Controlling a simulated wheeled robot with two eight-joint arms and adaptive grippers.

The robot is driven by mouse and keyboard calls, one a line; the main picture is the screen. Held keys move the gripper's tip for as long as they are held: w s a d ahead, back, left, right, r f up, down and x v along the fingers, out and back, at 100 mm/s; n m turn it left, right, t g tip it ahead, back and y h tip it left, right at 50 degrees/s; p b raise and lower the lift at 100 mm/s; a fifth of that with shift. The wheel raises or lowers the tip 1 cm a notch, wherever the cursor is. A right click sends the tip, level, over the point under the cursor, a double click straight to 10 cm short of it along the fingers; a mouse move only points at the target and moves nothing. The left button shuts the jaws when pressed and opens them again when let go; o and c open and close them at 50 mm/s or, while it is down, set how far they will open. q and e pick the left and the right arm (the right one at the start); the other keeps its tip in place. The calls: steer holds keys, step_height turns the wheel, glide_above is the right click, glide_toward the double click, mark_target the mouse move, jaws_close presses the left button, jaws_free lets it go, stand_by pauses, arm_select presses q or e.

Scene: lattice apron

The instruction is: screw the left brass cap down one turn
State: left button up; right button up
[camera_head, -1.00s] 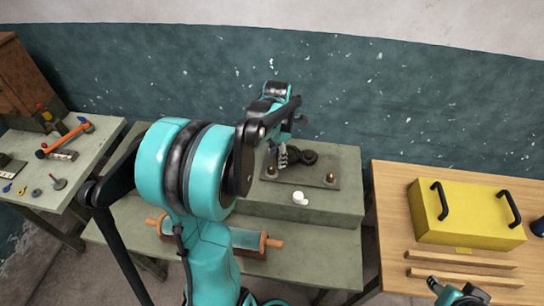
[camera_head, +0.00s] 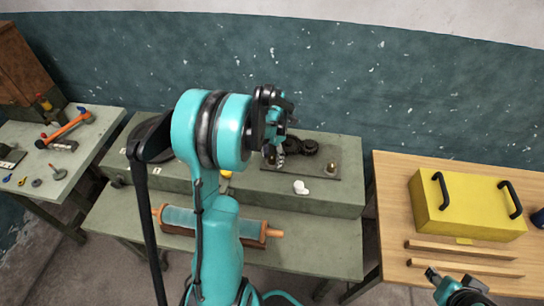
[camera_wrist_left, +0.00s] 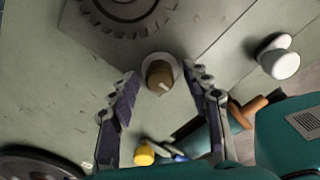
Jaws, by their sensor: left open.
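The left brass cap (camera_wrist_left: 158,76) shows in the left wrist view as a small brass cylinder with a pale mark, on a round light base. My left gripper (camera_wrist_left: 163,80) is open, with one finger on each side of the cap and gaps between. In the head view my left gripper (camera_head: 275,158) is over the left end of the dark plate (camera_head: 312,176) and hides the left cap there. The right brass cap (camera_head: 331,168) stands at the plate's right end. My right gripper (camera_head: 434,274) is at the bottom right; its jaws are too small to judge.
Dark gears (camera_head: 306,146) sit behind the caps. A white knob-like part (camera_head: 301,187) lies in front of the plate. A teal roller (camera_head: 190,218) with orange ends lies on the lower bench. A yellow box (camera_head: 465,205) and wooden strips (camera_head: 460,250) are on the right table.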

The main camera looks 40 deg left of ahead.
arm_select(q)
steer(key=shift+c, duration=0.4)
jaws_close()
